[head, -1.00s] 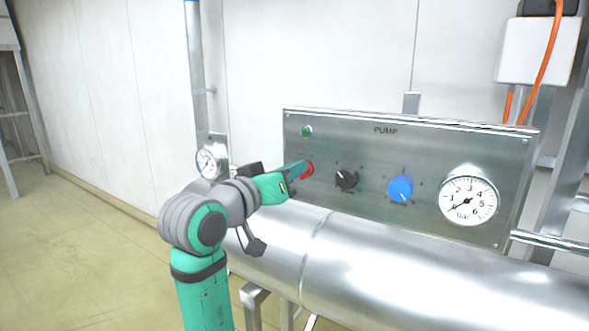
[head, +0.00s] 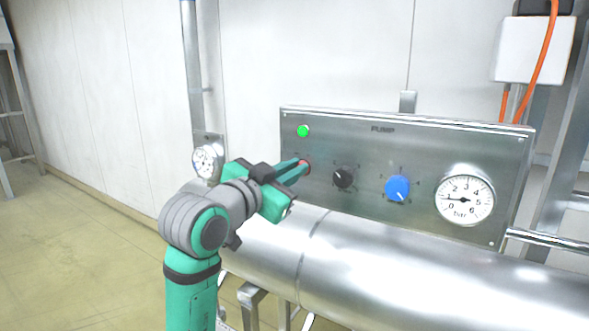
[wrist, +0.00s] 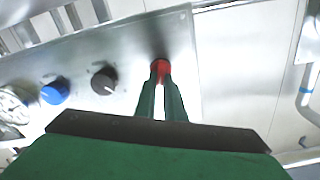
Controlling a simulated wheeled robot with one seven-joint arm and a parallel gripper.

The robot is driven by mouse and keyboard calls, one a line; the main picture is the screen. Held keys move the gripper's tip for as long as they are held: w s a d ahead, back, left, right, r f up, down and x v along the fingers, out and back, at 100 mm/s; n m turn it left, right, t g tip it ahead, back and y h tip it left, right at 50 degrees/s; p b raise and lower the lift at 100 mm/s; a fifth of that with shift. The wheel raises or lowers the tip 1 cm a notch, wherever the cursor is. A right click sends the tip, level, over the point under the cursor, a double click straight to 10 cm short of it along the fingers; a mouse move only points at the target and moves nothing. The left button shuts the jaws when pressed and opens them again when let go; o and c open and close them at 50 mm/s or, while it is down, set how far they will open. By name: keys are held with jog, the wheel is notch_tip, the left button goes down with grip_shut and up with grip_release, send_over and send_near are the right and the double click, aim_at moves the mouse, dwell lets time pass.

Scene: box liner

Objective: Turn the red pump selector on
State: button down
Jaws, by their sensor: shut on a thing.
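The red pump selector (head: 306,166) is at the left end of the steel panel (head: 440,139) labelled PUMP. My gripper (head: 299,168) is shut on it, with both green fingers against its sides. In the wrist view the red selector (wrist: 160,67) sits between the fingertips (wrist: 160,82). The fingers hide most of its face and any marker on it. Above it, a green lamp (head: 303,131) is brightly lit.
A black knob (head: 343,177), a blue knob (head: 398,188) and a pressure gauge (head: 464,200) are to the right on the panel. A large steel pipe (head: 400,265) runs below it. A smaller gauge (head: 206,162) is on the left.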

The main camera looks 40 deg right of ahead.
jog(key=shift+w, duration=0.1)
jog(key=shift+w+a, duration=0.1)
jog(key=shift+a, duration=0.15)
jog(key=c, duration=1.8)
grip_release()
jog(key=shift+c, duration=0.2)
jog(key=shift+d, duration=0.1)
jog(key=v, duration=1.1)
jog(key=shift+s, duration=0.2)
